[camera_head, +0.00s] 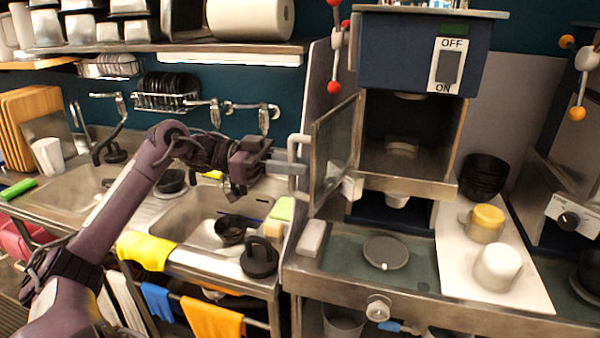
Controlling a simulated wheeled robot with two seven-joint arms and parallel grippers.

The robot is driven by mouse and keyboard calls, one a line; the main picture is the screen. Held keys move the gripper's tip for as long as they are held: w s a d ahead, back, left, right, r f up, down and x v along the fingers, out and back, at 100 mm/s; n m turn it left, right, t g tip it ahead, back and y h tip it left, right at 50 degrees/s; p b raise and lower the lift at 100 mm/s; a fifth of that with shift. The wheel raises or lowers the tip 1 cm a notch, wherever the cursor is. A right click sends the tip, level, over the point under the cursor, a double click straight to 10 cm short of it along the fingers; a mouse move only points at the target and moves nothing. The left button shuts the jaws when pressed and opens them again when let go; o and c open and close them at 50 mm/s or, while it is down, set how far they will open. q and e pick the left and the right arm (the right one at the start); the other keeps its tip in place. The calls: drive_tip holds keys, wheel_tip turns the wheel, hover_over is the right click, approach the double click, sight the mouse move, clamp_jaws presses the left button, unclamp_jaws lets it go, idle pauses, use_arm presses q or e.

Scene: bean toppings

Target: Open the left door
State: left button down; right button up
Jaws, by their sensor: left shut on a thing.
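The left door (335,147) is a framed, see-through panel on the left side of the blue machine (412,55). It stands swung open to the left, and the machine's metal-lined compartment (405,165) shows beside it. The fingertips are small in view and partly merge with the handle. My right gripper is not in view.
An OFF/ON switch (448,66) is on the machine's front. Black bowls (484,177), a yellow-topped cup (486,222) and a white cup (497,266) stand at right. A black lidded item (259,258) and a sink (200,222) lie below my left arm.

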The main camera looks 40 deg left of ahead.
use_arm(q)
drive_tip(key=shift+a+f, duration=0.1)
drive_tip(key=shift+a, duration=0.1)
drive_tip(key=c, duration=1.8)
unclamp_jaws()
drive_tip(key=shift+b+v, duration=2.45)
drive_tip(key=shift+v, duration=1.45)
